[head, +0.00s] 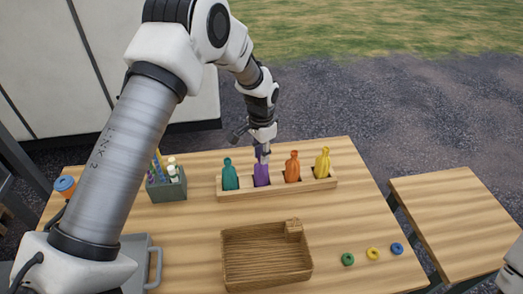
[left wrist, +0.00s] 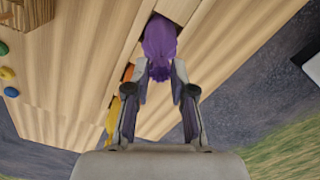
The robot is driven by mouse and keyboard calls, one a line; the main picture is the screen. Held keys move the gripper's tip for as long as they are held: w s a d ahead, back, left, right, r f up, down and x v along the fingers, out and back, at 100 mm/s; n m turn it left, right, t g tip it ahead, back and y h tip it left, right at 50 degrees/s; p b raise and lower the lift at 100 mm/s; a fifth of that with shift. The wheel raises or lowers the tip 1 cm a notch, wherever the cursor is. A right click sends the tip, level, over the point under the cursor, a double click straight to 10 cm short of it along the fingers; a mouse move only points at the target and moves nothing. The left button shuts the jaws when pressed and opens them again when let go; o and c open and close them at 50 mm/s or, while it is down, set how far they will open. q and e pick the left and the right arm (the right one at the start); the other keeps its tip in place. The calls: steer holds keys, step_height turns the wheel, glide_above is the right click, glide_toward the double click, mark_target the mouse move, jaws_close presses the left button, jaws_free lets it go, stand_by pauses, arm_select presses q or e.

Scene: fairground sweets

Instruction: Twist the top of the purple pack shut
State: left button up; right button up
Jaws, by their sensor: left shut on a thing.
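The purple pack (head: 261,177) stands upright in a slot of the wooden rack (head: 275,191), between a teal pack and an orange pack. My left gripper (head: 262,155) comes down from above and is shut on the top of the purple pack. In the left wrist view the purple pack (left wrist: 160,42) has its ruffled top between the two fingertips (left wrist: 160,74). The fingers hide part of its neck in the head view. My right gripper is out of view.
The teal pack (head: 230,175), orange pack (head: 292,167) and yellow pack (head: 322,163) share the rack. A wicker basket (head: 268,284) is in front. Green, yellow and blue rings (head: 372,253) lie to its right. A grey holder (head: 166,190) stands left.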

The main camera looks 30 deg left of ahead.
arm_select(q)
steer(key=m+p, duration=0.1)
steer(key=m, duration=0.5)
steer(key=shift+r+m, duration=0.1)
steer(key=shift+m, duration=0.2)
steer(key=m+p, duration=0.1)
steer(key=m, duration=0.5)
steer(key=shift+m, duration=0.3)
steer(key=m, duration=1.1)
steer(key=shift+m, duration=0.3)
steer(key=o, duration=0.7)
step_height(320, 180, up, 5)
steer(key=p, duration=0.4)
